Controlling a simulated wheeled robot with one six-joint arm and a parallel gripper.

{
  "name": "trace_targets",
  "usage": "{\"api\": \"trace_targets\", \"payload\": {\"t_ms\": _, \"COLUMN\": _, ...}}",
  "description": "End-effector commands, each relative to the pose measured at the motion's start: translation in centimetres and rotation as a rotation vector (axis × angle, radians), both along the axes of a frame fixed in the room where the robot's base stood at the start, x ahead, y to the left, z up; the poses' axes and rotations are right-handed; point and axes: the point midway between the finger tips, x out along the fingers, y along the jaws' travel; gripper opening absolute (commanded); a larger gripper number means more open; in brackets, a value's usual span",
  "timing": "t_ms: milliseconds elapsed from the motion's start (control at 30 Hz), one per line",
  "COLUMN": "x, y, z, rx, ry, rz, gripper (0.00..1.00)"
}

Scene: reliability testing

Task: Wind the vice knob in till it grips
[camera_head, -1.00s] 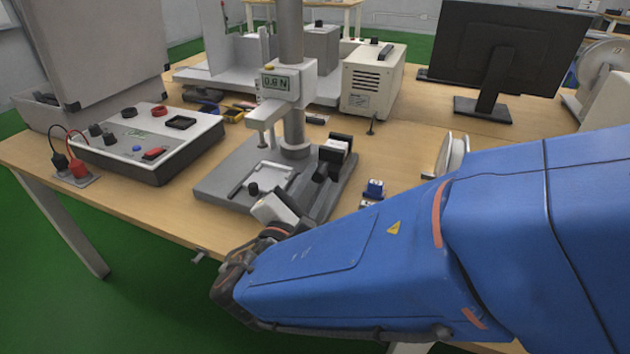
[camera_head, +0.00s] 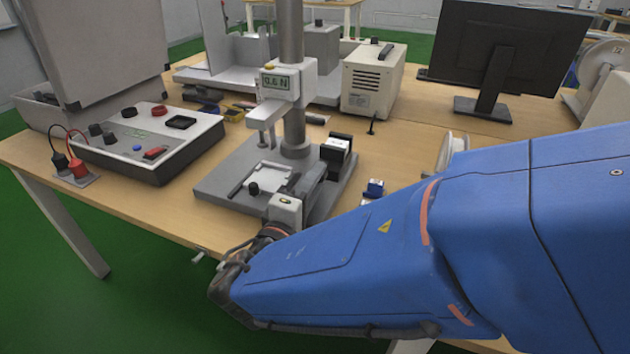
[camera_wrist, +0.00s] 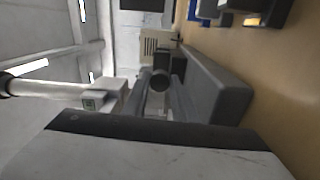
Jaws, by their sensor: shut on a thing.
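In the wrist view, a dark round knob (camera_wrist: 160,80) lies at the middle, between the grey fingers. My gripper (camera_head: 318,172) reaches over the front right of the base towards the vice, shut on this knob. The head view hides the knob behind the fingers. The vice's inner jaw faces and any gap between them cannot be made out.
The test stand's base (camera_head: 222,185) bears a white plate with a small black knob (camera_head: 253,188). A column with a force display (camera_head: 276,82) rises behind. A control box (camera_head: 120,145) stands left. A small blue thing (camera_head: 375,187) lies right of the base.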

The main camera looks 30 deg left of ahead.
Motion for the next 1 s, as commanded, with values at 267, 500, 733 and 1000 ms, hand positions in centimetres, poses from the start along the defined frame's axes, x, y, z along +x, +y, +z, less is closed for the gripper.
{"api": "trace_targets", "payload": {"t_ms": 267, "x": -0.03, "y": -0.06, "z": -0.14, "rx": 0.065, "ry": 0.009, "rz": -0.001, "gripper": 0.02}}
{"api": "trace_targets", "payload": {"t_ms": 500, "x": -0.04, "y": -0.07, "z": -0.18, "rx": 0.075, "ry": 0.01, "rz": -0.001, "gripper": 0.02}}
{"api": "trace_targets", "payload": {"t_ms": 733, "x": -0.04, "y": -0.08, "z": -0.2, "rx": 0.073, "ry": 0.01, "rz": -0.001, "gripper": 0.29}}
{"api": "trace_targets", "payload": {"t_ms": 1000, "x": -0.03, "y": -0.04, "z": -0.13, "rx": 0.074, "ry": 0.009, "rz": 0.0, "gripper": 0.43}}
